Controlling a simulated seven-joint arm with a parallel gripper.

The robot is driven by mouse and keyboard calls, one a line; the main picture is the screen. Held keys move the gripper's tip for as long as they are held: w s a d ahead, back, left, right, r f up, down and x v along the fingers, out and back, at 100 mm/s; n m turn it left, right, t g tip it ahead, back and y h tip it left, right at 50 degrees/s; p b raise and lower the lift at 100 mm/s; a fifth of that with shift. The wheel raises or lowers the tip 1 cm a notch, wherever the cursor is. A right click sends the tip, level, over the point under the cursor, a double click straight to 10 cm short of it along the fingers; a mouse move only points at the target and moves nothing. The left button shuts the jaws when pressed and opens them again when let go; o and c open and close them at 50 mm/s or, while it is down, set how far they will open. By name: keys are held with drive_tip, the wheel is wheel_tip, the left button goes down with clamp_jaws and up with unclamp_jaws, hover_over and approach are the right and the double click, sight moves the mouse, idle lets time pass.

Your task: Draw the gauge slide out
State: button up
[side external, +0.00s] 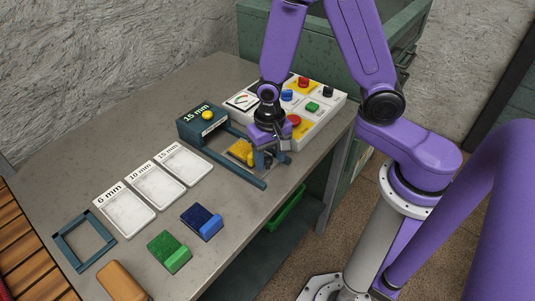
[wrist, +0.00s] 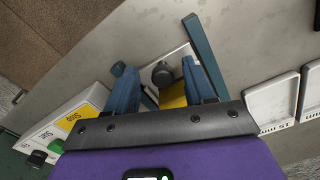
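The gauge (side external: 190,123) is a dark teal housing marked "15 mm" with a yellow knob on top. Two teal rails (side external: 236,169) run out from it toward the table's front edge. Between the rails lies a yellow piece (side external: 238,152), partly hidden by my gripper; yellow also shows in the wrist view (wrist: 173,96). My gripper (side external: 268,160) is low over the rails' outer part. In the wrist view my gripper (wrist: 160,66) has its fingers apart, with a dark round knob (wrist: 162,74) showing between them. I cannot tell whether either finger touches it.
A control box (side external: 314,110) with coloured buttons stands behind my gripper. Trays marked 6 mm (side external: 124,213), 10 mm (side external: 155,187) and 15 mm (side external: 185,164) lie left. Blue (side external: 202,222), green (side external: 169,252) and orange (side external: 121,282) blocks and a teal frame (side external: 67,250) lie nearer.

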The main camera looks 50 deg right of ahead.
drive_tip(key=shift+w+r, duration=0.15)
drive_tip(key=shift+r, duration=0.2)
wheel_tip(320, 180, up, 17)
idle(0.8)
drive_tip(key=shift+f, duration=0.1)
drive_tip(key=s+d+f+n, duration=0.2)
drive_tip(key=s+n, duration=1.4)
drive_tip(key=n, duration=0.1)
drive_tip(key=shift+s+d, duration=0.3)
drive_tip(key=shift+d, duration=0.1)
